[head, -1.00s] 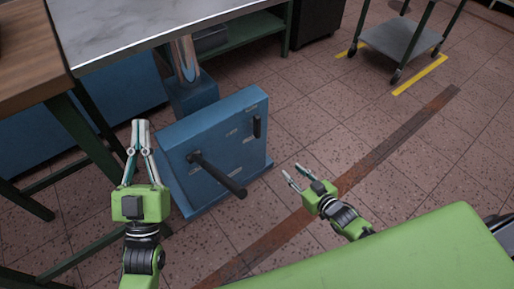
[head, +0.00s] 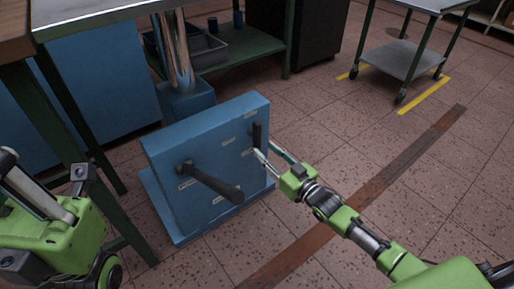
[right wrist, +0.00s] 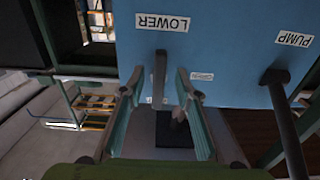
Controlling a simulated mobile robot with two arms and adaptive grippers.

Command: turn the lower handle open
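The lower handle (head: 257,134) is a short black lever on the right part of the blue box's front face. In the right wrist view the handle (right wrist: 159,78) hangs by an upside-down "LOWER" label (right wrist: 162,22). My right gripper (head: 264,148) is open at the handle's lower end. In the right wrist view its fingers (right wrist: 155,88) stand on either side of the handle with gaps; I see no contact. My left gripper (head: 22,182) is at the left edge, away from the box and partly cut off; its fingertips are unclear.
The blue box (head: 170,145) also carries a long black pump handle (head: 215,184) that sticks out towards me. A metal-topped table (head: 105,14) stands behind. A wheeled cart (head: 400,62) stands at the far right.

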